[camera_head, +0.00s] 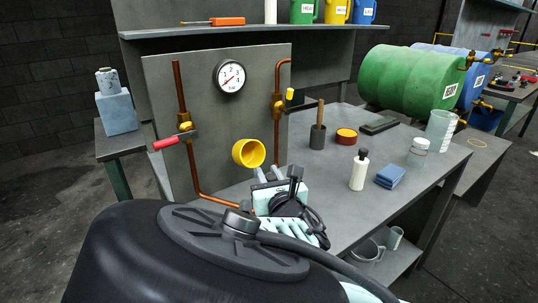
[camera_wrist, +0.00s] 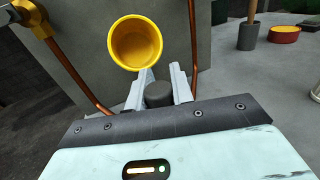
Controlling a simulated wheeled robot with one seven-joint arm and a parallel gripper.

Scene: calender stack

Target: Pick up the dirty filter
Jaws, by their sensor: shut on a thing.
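My gripper (camera_wrist: 163,80) is shut on a short dark grey cylinder (camera_wrist: 158,95), which I take to be the dirty filter. The cylinder sits between the two light grey fingers, and its lower part is hidden by the gripper body. In the head view my gripper (camera_head: 268,172) is in front of the upright panel, just below and right of a yellow round cup (camera_head: 248,153). The held cylinder is not clear there. The cup's open mouth faces me and looks empty; it also shows in the wrist view (camera_wrist: 137,43), just beyond the fingertips.
The grey panel (camera_head: 220,120) carries a gauge (camera_head: 229,76) and copper pipes (camera_head: 191,165) with a red-handled valve (camera_head: 165,143). A white bottle (camera_head: 358,171), blue cloth (camera_head: 390,176), mortar (camera_head: 317,137) and red-brown tin (camera_head: 346,137) stand on the bench to the right.

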